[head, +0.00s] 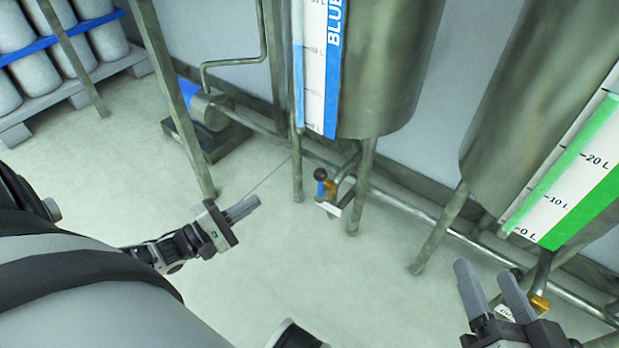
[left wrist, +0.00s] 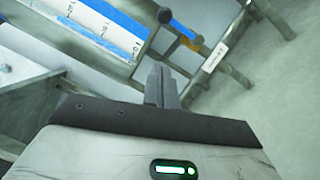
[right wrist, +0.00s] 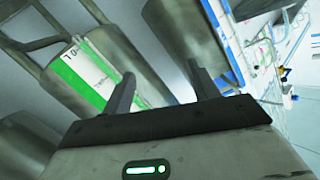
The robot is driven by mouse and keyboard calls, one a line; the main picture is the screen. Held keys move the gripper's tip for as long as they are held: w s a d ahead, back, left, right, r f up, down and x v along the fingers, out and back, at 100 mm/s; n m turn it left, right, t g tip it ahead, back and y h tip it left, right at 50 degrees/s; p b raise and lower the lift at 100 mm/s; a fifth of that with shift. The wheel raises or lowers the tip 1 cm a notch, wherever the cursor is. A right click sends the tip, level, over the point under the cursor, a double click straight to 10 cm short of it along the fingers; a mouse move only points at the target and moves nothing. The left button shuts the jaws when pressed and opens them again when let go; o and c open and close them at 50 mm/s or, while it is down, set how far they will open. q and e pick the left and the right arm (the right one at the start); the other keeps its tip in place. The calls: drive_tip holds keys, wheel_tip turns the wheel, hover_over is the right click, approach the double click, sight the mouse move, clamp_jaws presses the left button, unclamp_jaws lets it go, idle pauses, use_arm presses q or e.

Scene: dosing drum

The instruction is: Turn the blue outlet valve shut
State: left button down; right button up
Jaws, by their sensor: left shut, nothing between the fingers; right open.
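The blue outlet valve (head: 320,188) sits low under the tank marked BLUE (head: 385,75), on a brass body with a black ball knob at the end of its blue lever. A white tag (head: 332,210) hangs beside it. I cannot tell whether the valve is open or shut. The valve also shows in the left wrist view (left wrist: 182,29), beyond my fingertips. My left gripper (head: 256,203) is shut and empty, to the left of the valve and apart from it. My right gripper (head: 487,271) is open and empty, near the green-scaled tank's outlet.
The green-scaled tank (head: 530,110) stands at the right, with a brass outlet fitting (head: 539,304) partly hidden by my right gripper. Metal tank legs (head: 363,185) flank the blue valve. A pump (head: 208,112) stands at the left. The floor between my left gripper and the valve is clear.

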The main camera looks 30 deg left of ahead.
use_arm(q)
drive_tip(key=b, duration=0.2)
approach(320, 186)
drive_tip(key=w+a+r, duration=0.2)
drive_tip(key=w+a, duration=0.2)
drive_tip(key=d, duration=0.1)
drive_tip(key=w+d, duration=0.1)
drive_tip(key=w+d+r, duration=0.1)
drive_tip(key=d, duration=0.1)
drive_tip(key=shift+w, duration=0.15)
use_arm(e)
drive_tip(key=shift+a+r+m+t+y, duration=0.2)
drive_tip(key=shift+r+m+t+y, duration=0.2)
drive_tip(key=shift+r, duration=0.15)
drive_tip(key=shift+r, duration=0.1)
use_arm(q)
drive_tip(key=shift+d, duration=0.15)
use_arm(e)
drive_tip(key=shift+s, duration=0.15)
use_arm(q)
drive_tip(key=shift+d+r+m, duration=0.1)
drive_tip(key=shift+m, duration=0.2)
use_arm(e)
drive_tip(key=shift+s+f, duration=0.1)
drive_tip(key=shift+f, duration=0.15)
